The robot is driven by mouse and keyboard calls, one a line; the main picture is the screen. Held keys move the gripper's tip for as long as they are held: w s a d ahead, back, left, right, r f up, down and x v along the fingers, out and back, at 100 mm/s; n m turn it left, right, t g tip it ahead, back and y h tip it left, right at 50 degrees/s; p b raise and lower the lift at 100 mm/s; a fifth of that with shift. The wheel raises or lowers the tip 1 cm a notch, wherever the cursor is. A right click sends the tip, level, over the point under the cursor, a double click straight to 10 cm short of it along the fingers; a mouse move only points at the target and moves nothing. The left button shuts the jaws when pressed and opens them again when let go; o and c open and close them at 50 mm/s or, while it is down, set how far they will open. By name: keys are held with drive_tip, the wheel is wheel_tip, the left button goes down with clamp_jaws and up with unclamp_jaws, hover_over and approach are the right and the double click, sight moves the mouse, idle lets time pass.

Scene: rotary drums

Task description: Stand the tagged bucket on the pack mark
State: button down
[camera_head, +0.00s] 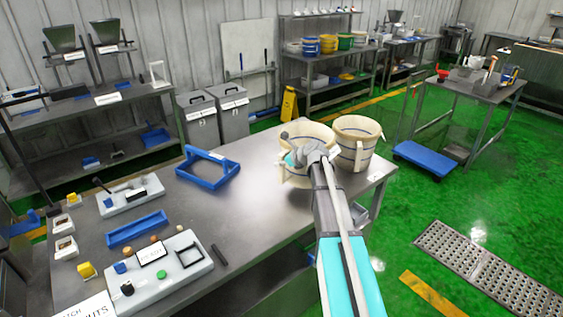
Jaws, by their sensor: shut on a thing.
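Two cream buckets with blue bands stand close together at the right end of the steel table (256,208). My arm reaches over the table, and my gripper (307,156) is shut on the near side of the left bucket (301,133), covering part of it. Turquoise shows inside this bucket, and a pale piece hangs on its near side. The right bucket (357,142) stands just beside it, apart from my gripper. I cannot tell for sure which bucket carries the tag. I cannot make out a pack mark; part of the tabletop is hidden by my arm.
A blue frame (208,172) stands left of the buckets. A blue tray (137,229) and a grey control panel (160,272) with buttons lie at the left. Bare tabletop shows between them. A second table (470,92) stands beyond the green floor at the right.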

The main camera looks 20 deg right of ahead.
sight(284, 173)
drive_tip(key=shift+f+b, duration=2.75)
drive_tip(key=shift+f, duration=0.35)
drive_tip(key=shift+c, duration=1.8)
unclamp_jaws()
drive_tip(key=o, duration=0.4)
drive_tip(key=shift+c, duration=0.2)
drive_tip(key=shift+s+r, duration=0.1)
drive_tip(key=p+v, duration=0.4)
drive_tip(key=v, duration=0.4)
drive_tip(key=shift+s+r+p, duration=0.2)
drive_tip(key=shift+s+p, duration=0.1)
drive_tip(key=shift+p, duration=0.05)
drive_tip(key=shift+d, duration=0.1)
